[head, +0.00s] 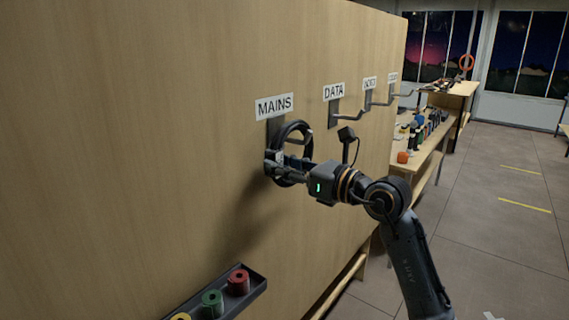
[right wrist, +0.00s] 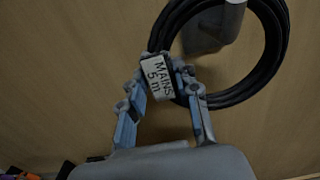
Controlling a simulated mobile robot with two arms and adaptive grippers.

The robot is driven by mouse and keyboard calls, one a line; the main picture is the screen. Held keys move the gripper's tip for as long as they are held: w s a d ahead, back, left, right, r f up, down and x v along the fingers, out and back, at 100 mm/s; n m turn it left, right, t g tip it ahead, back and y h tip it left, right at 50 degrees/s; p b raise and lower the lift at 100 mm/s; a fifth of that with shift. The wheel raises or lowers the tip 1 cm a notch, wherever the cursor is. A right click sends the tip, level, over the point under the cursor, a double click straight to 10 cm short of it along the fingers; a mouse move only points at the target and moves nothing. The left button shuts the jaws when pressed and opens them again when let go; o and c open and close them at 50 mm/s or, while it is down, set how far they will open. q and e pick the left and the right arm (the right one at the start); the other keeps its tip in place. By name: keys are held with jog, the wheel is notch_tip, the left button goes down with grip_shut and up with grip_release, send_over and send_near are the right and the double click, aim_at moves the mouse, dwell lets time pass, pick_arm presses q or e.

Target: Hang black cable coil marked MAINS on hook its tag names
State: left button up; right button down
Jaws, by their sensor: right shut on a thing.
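The black cable coil (head: 306,133) is up against the wooden panel, just below the MAINS label (head: 274,106). In the right wrist view the coil (right wrist: 279,50) carries a white tag (right wrist: 157,77) reading "MAINS 5 m". My right gripper (head: 277,162) is shut on the coil at its lower left, by the tag. It also shows in the right wrist view (right wrist: 163,95). The grey MAINS hook (head: 273,130) shows behind and within the ring; its metal also shows inside the loop in the wrist view (right wrist: 205,35). I cannot tell whether the coil's weight rests on it. My left gripper is not in view.
The DATA hook (head: 347,117) and further labelled hooks stand empty along the panel to the right. A dark tray (head: 250,290) with red, green and yellow rolls juts out low at the left.

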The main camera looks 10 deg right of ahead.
jog(key=shift+f, duration=0.25)
jog(key=c, duration=0.9)
grip_release()
jog(key=b+v, duration=0.5)
jog(key=v, duration=1.5)
jog(key=shift+f, duration=0.1)
